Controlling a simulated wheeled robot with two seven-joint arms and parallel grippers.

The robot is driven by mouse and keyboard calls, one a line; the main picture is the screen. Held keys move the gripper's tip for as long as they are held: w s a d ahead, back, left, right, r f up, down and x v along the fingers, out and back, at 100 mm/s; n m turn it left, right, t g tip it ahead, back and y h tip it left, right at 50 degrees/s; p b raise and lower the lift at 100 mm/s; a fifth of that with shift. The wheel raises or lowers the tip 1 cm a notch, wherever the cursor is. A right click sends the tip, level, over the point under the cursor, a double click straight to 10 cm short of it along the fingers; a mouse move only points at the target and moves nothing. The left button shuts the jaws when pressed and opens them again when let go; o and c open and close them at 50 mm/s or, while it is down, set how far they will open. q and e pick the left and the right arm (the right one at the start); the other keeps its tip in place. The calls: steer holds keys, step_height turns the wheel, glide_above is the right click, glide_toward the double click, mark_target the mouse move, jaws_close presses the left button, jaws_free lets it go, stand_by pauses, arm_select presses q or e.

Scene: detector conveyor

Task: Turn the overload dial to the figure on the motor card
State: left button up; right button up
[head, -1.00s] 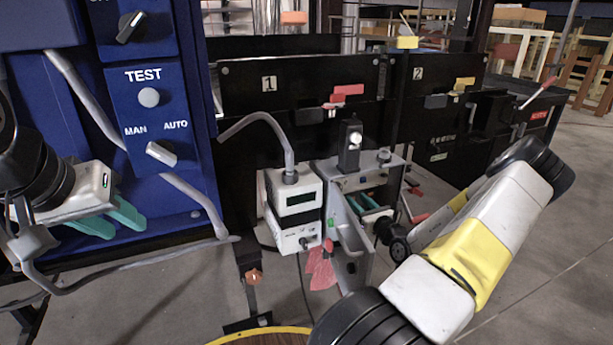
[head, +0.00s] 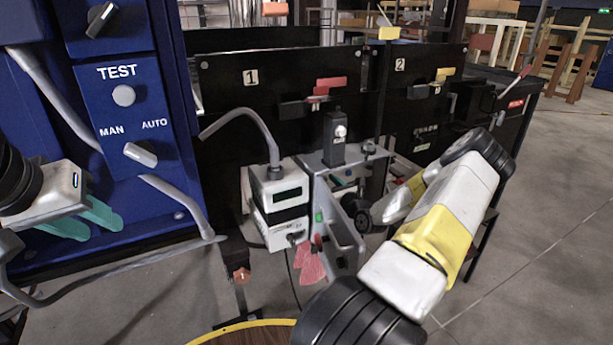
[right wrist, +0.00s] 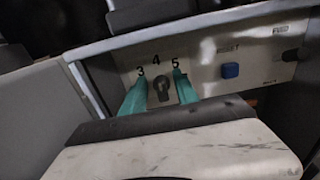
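The overload dial (right wrist: 161,89) is a small dark knob on a pale panel in the right wrist view. The figures 3, 4 and 5 stand around its top; its exact pointing is hard to tell. My right gripper (right wrist: 158,84) has its green fingers apart, one on each side of the dial; contact is unclear. In the head view my right gripper's tip is largely hidden beside the grey bracket (head: 340,220). My left gripper (head: 95,227) is open and empty in front of the blue cabinet. I cannot identify a motor card or read its figure.
A blue RESET button (right wrist: 230,70) lies right of the dial. The blue cabinet (head: 150,180) fills the left. Open floor lies at right.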

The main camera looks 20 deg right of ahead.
steer(key=shift+c, duration=0.3)
jaws_close()
steer(key=shift+m, duration=0.3)
steer(key=m, duration=0.5)
steer(key=d+m, duration=0.1)
steer(key=m, duration=0.2)
steer(key=shift+f, duration=0.15)
steer(key=m, duration=0.4)
steer(key=shift+d+f+m, duration=0.2)
steer(key=shift+f+m, duration=0.05)
steer(key=shift+m, duration=0.05)
steer(key=shift+f+m, duration=0.2)
steer(key=shift+m, duration=2)
